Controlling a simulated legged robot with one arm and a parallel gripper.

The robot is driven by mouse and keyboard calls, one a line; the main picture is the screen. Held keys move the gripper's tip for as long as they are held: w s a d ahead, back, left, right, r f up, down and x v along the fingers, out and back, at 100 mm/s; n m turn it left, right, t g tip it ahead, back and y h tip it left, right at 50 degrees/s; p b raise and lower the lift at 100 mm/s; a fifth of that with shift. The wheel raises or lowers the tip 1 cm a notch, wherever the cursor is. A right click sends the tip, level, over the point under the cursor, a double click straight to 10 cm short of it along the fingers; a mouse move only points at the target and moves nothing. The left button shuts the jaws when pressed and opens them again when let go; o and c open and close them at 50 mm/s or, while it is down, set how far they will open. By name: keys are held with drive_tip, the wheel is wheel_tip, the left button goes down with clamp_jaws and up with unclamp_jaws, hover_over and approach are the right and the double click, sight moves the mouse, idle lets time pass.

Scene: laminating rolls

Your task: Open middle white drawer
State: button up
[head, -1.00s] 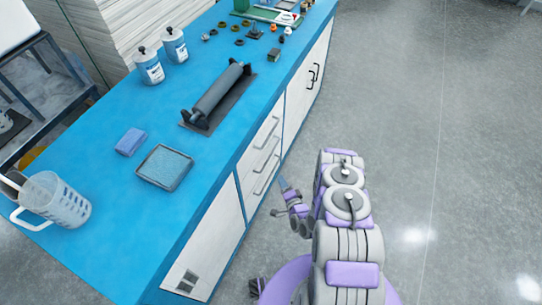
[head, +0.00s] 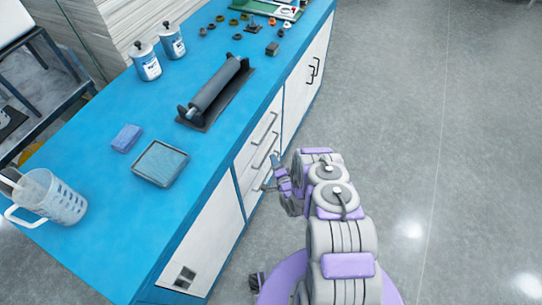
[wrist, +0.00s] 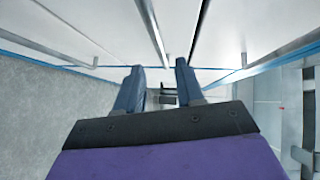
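The white drawer stack sits in the front of the blue-topped cabinet in the head view. Its middle drawer (head: 254,157) has a grey bar handle (head: 266,149), below the top drawer's handle (head: 264,128). My gripper (head: 270,173) is close to the drawer fronts, at the lower handles, and partly hides the lowest drawer. In the wrist view, the two blue-grey fingers of my gripper (wrist: 160,83) are apart. A bar handle (wrist: 152,32) runs toward the space between the fingertips. I cannot tell whether the fingers touch it. The drawers look shut.
The blue worktop (head: 100,215) carries a roller (head: 215,88), a tray (head: 160,164), a sponge (head: 126,138), a jug (head: 50,198) and two bottles (head: 147,63). A cabinet door (head: 308,85) stands beyond the drawers. Grey floor (head: 450,130) is open to the right.

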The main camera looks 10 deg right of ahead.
drive_tip(key=x, duration=0.2)
drive_tip(key=b+x, duration=0.1)
drive_tip(key=x, duration=0.2)
drive_tip(key=shift+w+a, duration=0.1)
drive_tip(key=shift+a, duration=0.15)
drive_tip(key=shift+d, duration=0.15)
drive_tip(key=shift+c, duration=0.2)
clamp_jaws()
drive_tip(key=shift+f, duration=0.1)
